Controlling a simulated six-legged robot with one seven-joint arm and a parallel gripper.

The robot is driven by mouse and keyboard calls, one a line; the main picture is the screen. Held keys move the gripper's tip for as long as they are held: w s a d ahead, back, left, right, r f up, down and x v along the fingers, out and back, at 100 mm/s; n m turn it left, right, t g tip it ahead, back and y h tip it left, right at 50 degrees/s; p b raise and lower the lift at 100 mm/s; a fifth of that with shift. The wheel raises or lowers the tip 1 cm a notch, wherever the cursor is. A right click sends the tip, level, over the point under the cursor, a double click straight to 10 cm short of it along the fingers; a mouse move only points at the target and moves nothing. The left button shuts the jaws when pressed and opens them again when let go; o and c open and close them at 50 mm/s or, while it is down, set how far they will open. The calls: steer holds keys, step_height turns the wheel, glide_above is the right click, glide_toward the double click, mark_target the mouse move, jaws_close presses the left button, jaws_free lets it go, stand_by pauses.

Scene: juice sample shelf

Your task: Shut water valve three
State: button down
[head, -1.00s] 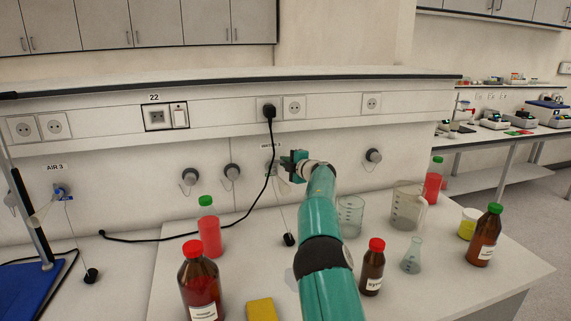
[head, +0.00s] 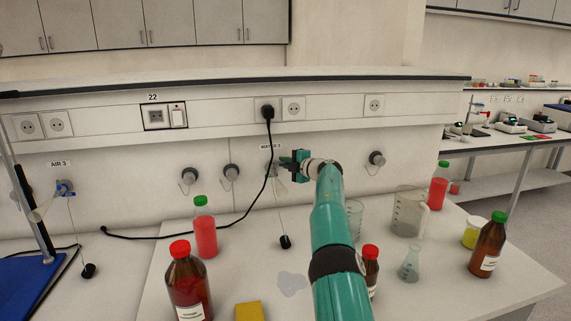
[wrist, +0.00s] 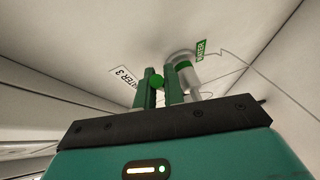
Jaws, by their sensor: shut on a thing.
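The water valve three is on the wall under its "WATER 3" label (head: 270,147), which also shows in the wrist view (wrist: 125,78). In the wrist view the valve has a green knob (wrist: 157,82) and a pale body with a green band (wrist: 188,78). My gripper (wrist: 157,76) is shut on the green knob, one finger on each side. In the head view my gripper (head: 286,162) is at the wall and hides most of the valve. How far the knob is turned I cannot tell.
A black cord (head: 269,150) hangs just left of the valve. A wet patch (head: 291,283) lies on the bench. Bottles, including a red one with a green cap (head: 205,236), and beakers (head: 408,213) stand around my arm. Other taps (head: 231,175) line the wall.

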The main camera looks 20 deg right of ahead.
steer(key=shift+a+r, duration=0.1)
steer(key=shift+a, duration=0.05)
stand_by(0.3)
steer(key=c, duration=1.5)
jaws_free()
steer(key=shift+s+d, duration=0.15)
steer(key=shift+d, duration=0.1)
steer(key=v, duration=1.3)
steer(key=shift+s, duration=0.2)
